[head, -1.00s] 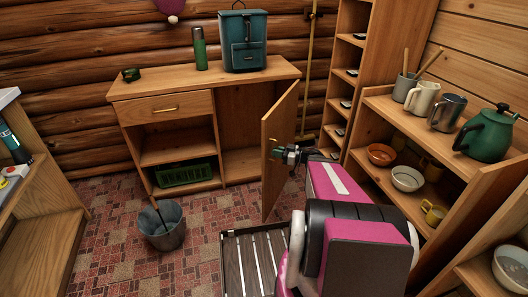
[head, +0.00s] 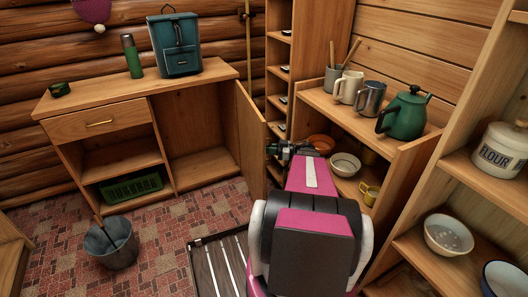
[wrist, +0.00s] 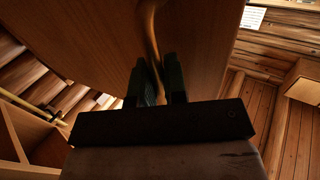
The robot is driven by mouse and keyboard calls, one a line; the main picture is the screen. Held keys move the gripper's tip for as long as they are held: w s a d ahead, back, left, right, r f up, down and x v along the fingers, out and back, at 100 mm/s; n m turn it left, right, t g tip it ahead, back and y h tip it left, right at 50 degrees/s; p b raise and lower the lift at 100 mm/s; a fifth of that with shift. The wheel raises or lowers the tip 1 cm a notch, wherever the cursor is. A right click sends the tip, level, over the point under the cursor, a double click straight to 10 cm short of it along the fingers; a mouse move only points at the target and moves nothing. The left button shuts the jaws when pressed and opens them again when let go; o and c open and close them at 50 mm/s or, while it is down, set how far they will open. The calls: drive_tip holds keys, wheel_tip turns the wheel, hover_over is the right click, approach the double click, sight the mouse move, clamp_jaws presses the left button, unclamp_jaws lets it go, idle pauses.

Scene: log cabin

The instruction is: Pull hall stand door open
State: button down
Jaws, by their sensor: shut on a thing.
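The hall stand (head: 70,128) is a wooden cabinet with a drawer and open shelves, at the left in the head view. Its door (head: 247,128) stands wide open at the cabinet's right side, showing the empty right compartment (head: 203,130). My gripper (head: 272,149) is at the door's outer face, near its free edge. In the wrist view, the dark fingers (wrist: 160,85) are shut on the door's wooden handle (wrist: 152,38), with the door panel (wrist: 90,35) filling the view behind. The handle is hidden in the head view.
A teal backpack (head: 174,45) and green flask (head: 132,56) stand on the cabinet top. A grey bucket (head: 111,243) and slatted tray (head: 202,262) are on the floor. A shelf (head: 400,150) with mugs and a green kettle (head: 404,114) is close on the right.

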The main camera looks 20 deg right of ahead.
drive_tip(key=shift+s+d, duration=0.1)
drive_tip(key=shift+s, duration=0.05)
drive_tip(key=c, duration=1.2)
unclamp_jaws()
drive_tip(key=shift+d, duration=0.15)
drive_tip(key=v, duration=0.7)
drive_tip(key=shift+s+d+r, duration=0.1)
drive_tip(key=shift+s, duration=0.05)
